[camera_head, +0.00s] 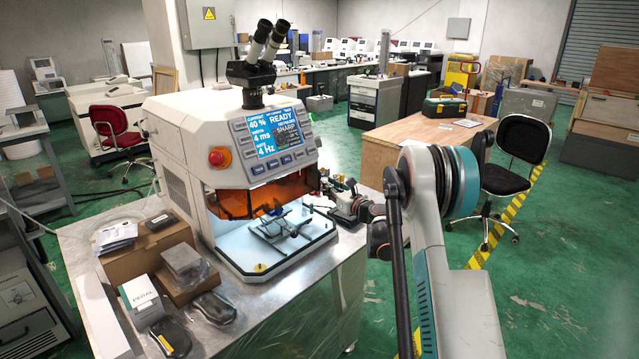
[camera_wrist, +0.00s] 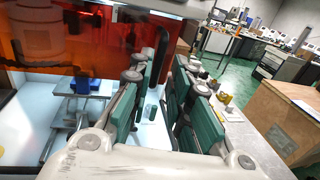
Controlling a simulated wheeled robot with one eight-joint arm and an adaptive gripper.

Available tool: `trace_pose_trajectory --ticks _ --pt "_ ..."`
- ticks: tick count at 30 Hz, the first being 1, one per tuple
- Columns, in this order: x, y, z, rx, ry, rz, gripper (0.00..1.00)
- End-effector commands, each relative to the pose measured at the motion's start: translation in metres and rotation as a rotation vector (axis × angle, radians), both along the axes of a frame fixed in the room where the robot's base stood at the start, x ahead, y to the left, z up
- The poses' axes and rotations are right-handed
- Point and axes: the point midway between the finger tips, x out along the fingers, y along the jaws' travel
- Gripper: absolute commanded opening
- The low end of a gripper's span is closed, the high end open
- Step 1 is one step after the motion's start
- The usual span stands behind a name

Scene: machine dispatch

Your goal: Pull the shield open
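The shield (camera_head: 236,204) is a translucent orange panel across the front of the white machine (camera_head: 182,140), below its screen. The lit white work area shows beneath it. My gripper (camera_head: 336,198) is at the right side of the machine, close to the shield's right end. Whether a fingertip touches the shield cannot be told.
A metal fixture (camera_head: 278,226) with a blue part sits inside the machine. Boxes (camera_head: 150,250) and wrapped packs crowd the bench's left front. A wooden crate (camera_head: 405,140) and a black chair (camera_head: 513,165) stand to the right. The bench's right edge runs near my arm.

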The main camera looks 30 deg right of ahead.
Motion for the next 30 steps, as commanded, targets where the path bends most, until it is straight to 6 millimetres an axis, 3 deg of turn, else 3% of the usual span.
trace_pose_trajectory --ticks 6,12,23,26,30 --pt "0.039 0.007 -0.001 -0.001 0.0 0.002 0.18" --pt "0.058 0.01 0.0 -0.001 0.0 0.002 0.18" --pt "0.062 0.01 0.001 -0.001 0.0 0.001 0.18" --pt "0.062 0.01 0.001 -0.001 0.0 0.001 0.0" --pt "0.062 0.01 0.001 -0.001 0.0 0.001 0.0"
